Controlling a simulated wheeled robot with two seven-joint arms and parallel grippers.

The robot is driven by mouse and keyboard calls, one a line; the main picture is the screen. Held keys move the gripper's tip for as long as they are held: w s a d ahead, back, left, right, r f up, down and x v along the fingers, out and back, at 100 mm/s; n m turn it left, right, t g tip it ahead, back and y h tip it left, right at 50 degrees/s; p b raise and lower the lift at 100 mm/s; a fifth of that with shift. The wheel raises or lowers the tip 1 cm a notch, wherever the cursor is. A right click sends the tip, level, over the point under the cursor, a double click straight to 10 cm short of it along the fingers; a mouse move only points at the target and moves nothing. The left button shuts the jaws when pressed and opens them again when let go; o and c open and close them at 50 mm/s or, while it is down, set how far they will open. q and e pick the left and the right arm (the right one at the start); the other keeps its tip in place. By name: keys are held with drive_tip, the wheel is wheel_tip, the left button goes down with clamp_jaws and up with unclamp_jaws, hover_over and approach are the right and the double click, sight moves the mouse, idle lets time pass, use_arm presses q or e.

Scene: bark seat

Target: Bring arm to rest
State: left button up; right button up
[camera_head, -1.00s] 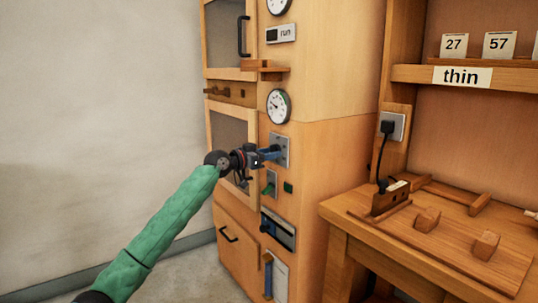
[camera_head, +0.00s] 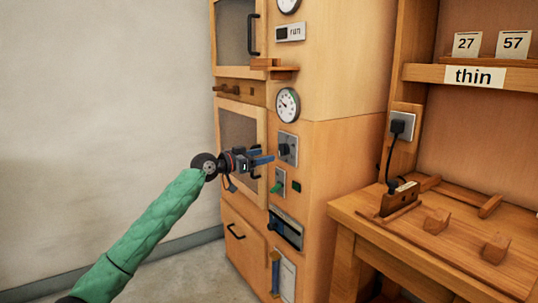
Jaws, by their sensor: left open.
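My left arm, in a green sleeve, reaches in from the lower left. Its gripper (camera_head: 262,160) is open, with blue fingers pointing at a tall wooden cabinet (camera_head: 345,180). The fingers are in front of a grey plate with a dark knob (camera_head: 287,149). I see a small gap between the fingertips and the knob, and nothing between the fingers. My right gripper does not show.
Below the knob are a green switch (camera_head: 278,187) and a slot panel (camera_head: 286,229). A round gauge (camera_head: 287,105) is above. A wooden workbench (camera_head: 450,235) with blocks and a plugged cord stands at right. Bare wall fills the left.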

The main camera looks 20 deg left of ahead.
use_arm(q)
drive_tip(key=shift+s+a, duration=0.2)
drive_tip(key=shift+s, duration=0.1)
